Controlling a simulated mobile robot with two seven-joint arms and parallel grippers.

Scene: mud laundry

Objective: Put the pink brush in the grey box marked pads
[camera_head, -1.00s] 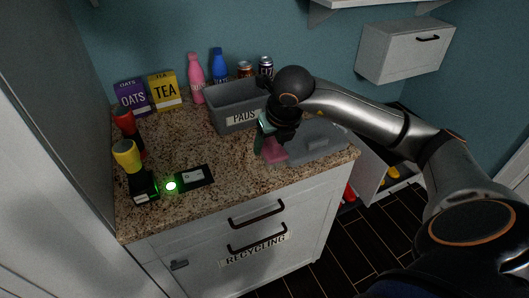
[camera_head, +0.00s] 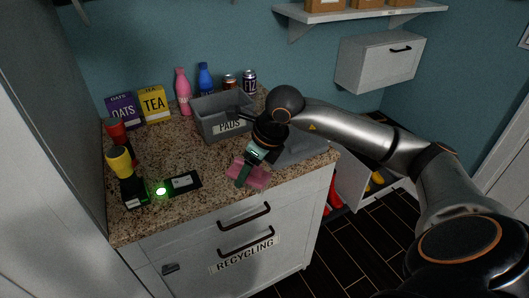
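The pink brush (camera_head: 262,178) is at the front edge of the granite counter, under my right gripper (camera_head: 246,170). The gripper's greenish fingers reach down over the brush and seem closed on it; they hide part of it. I cannot tell whether the brush still touches the counter. The grey box marked PADS (camera_head: 208,126) stands upright and open at the back of the counter, behind the gripper. The part of its inside that shows looks empty. My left gripper is not in view.
A grey lid or tray (camera_head: 305,150) lies right of the gripper. Pink (camera_head: 183,94) and blue (camera_head: 205,80) bottles and cans stand behind the box. OATS (camera_head: 123,112) and TEA (camera_head: 153,105) boxes are at back left. A yellow-topped tool (camera_head: 120,162) stands front left. The counter's middle is clear.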

